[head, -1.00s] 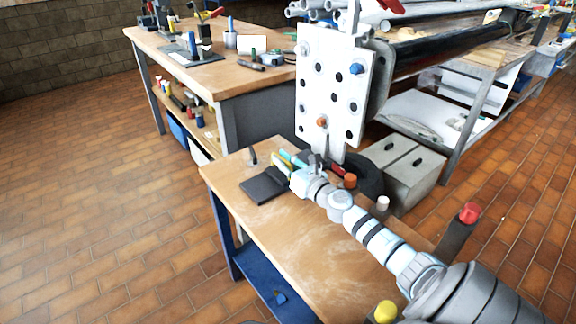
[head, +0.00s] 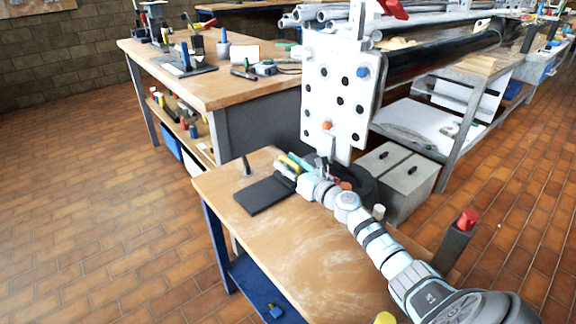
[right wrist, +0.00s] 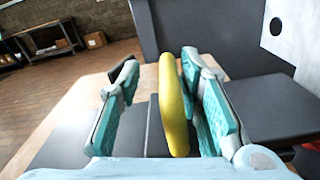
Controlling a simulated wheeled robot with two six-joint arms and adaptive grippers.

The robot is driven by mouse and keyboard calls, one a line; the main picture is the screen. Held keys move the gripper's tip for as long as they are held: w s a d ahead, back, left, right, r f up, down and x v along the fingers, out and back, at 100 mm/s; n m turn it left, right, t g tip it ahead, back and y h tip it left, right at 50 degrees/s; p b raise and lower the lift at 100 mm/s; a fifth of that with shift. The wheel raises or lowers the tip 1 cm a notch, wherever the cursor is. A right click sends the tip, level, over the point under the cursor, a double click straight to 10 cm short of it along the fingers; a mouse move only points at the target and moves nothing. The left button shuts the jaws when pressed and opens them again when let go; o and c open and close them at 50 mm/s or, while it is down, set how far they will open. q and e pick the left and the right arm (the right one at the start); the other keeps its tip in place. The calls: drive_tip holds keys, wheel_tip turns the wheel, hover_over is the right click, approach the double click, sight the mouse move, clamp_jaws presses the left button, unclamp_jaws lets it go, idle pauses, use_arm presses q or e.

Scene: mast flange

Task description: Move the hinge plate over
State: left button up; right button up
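A flat dark plate (head: 262,196), apparently the hinge plate, lies on the small wooden bench beside my right gripper (head: 292,166). Dark flat surfaces also show beneath the fingers in the right wrist view. A yellow bar (right wrist: 172,105) stands between the teal finger pads of the right gripper. The fingers are spread, with a clear gap between the left finger and the bar. The right pad is close to the bar; I cannot tell whether it touches. How the bar joins the plate is hidden. My left gripper is not in view.
The white flange plate (head: 351,105) with dark holes stands upright behind the right gripper. A dark peg (head: 246,165) stands at the bench's far left corner. A post with a red cap (head: 467,219) is at the right. The bench's front (head: 290,265) is clear.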

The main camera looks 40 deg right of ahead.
wheel_tip(320, 180, up, 10)
idle(0.5)
